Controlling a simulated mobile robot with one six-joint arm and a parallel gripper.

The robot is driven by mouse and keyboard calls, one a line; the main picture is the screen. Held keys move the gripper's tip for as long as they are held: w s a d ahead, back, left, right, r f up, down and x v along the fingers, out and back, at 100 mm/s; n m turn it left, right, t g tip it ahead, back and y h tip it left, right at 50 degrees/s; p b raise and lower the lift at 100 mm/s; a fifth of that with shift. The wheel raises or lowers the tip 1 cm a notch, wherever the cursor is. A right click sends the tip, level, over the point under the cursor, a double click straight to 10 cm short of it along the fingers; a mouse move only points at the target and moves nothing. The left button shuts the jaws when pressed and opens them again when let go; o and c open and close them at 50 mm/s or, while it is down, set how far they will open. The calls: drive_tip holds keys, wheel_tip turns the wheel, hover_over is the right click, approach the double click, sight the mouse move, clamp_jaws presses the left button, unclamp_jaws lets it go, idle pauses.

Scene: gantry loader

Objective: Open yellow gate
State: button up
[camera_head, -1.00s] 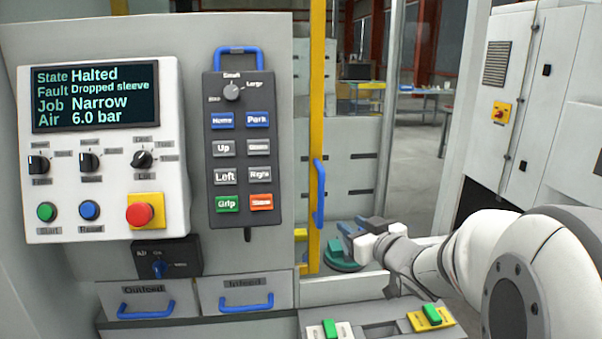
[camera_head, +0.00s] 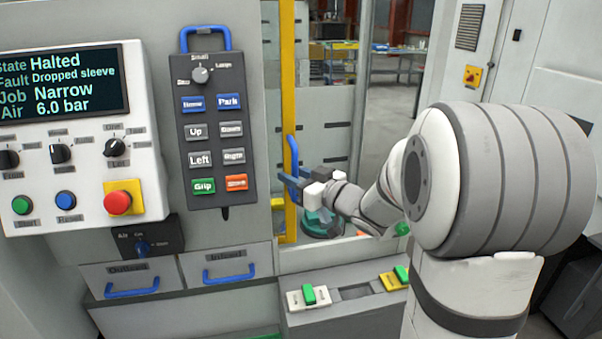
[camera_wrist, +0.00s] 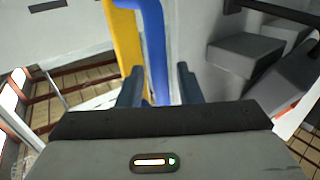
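The yellow gate (camera_head: 288,80) shows as a tall upright yellow edge with a clear panel to its right. Its blue vertical handle (camera_head: 292,152) is on that edge, and it also shows in the wrist view (camera_wrist: 156,40). My gripper (camera_head: 290,184) is at the lower part of the handle. In the wrist view its two dark blue fingers (camera_wrist: 160,86) stand apart, with the handle running between them and the yellow edge close to the left finger. I see no clear grip on the handle. The gate looks closed.
A control panel (camera_head: 85,180) and a button pendant (camera_head: 213,95) are left of the gate. Infeed and outfeed drawers (camera_head: 228,262) are below. A ledge (camera_head: 335,310) with green switches is in front. A teal round part (camera_head: 322,224) lies behind the gate.

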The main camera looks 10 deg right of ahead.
drive_tip(key=shift+c, duration=0.2)
clamp_jaws()
idle(0.4)
